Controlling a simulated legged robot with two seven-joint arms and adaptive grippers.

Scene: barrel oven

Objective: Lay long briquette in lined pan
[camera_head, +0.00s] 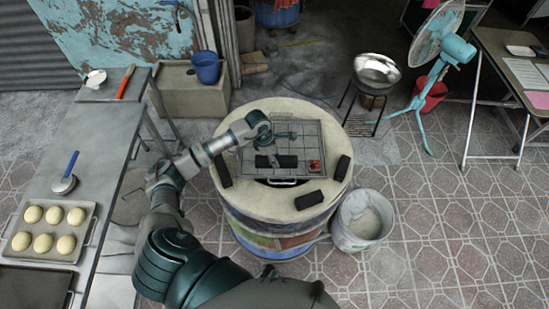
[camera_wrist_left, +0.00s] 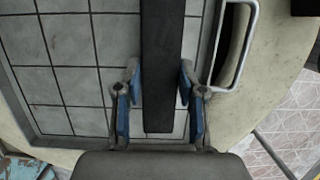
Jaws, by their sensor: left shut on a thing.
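The long black briquette (camera_head: 287,161) is over the grey, grid-lined pan (camera_head: 309,133), lying crosswise toward the handle side. In the left wrist view the briquette (camera_wrist_left: 162,60) runs lengthwise between the blue-padded fingers, above the gridded pan floor (camera_wrist_left: 75,90). My left gripper (camera_head: 273,160) is shut on it; the fingertips (camera_wrist_left: 160,75) lie on either side of it. I cannot tell whether its underside touches the pan. My right gripper is not in view.
The pan sits on the round barrel top (camera_head: 240,190). Shorter black briquettes lie on the rim at left (camera_head: 222,171), front (camera_head: 310,200) and right (camera_head: 342,168). A small red object (camera_head: 315,166) is in the pan. A bucket (camera_head: 364,222) stands at right; a bun tray (camera_head: 48,232) is at left.

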